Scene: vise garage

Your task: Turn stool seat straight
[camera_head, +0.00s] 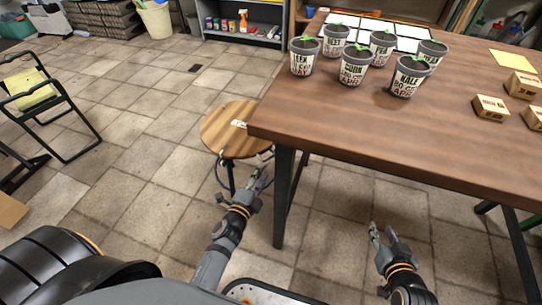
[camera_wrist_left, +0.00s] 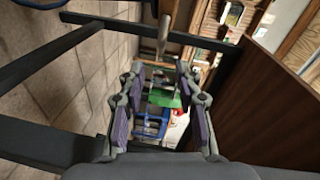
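The stool (camera_head: 222,137) has a round, striped wooden seat and stands on the tiled floor at the left corner of the table. A small white piece (camera_head: 239,124) shows at the seat's right side, close to the table corner. My left gripper (camera_head: 261,178) is below and right of the seat in the head view, near the table leg. In the left wrist view its two fingers (camera_wrist_left: 158,125) are spread with nothing held between them. My right gripper (camera_head: 381,233) is in front of the table, with its fingers apart and empty. The stool's lower part is mostly hidden.
The wooden table (camera_head: 330,125) fills the right, with a dark leg (camera_head: 283,190) close beside my left gripper. Several potted seedlings (camera_head: 356,66) and small boxes (camera_head: 490,107) stand on it. A folding chair (camera_head: 45,105) is at the left. Floor left of the stool is clear.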

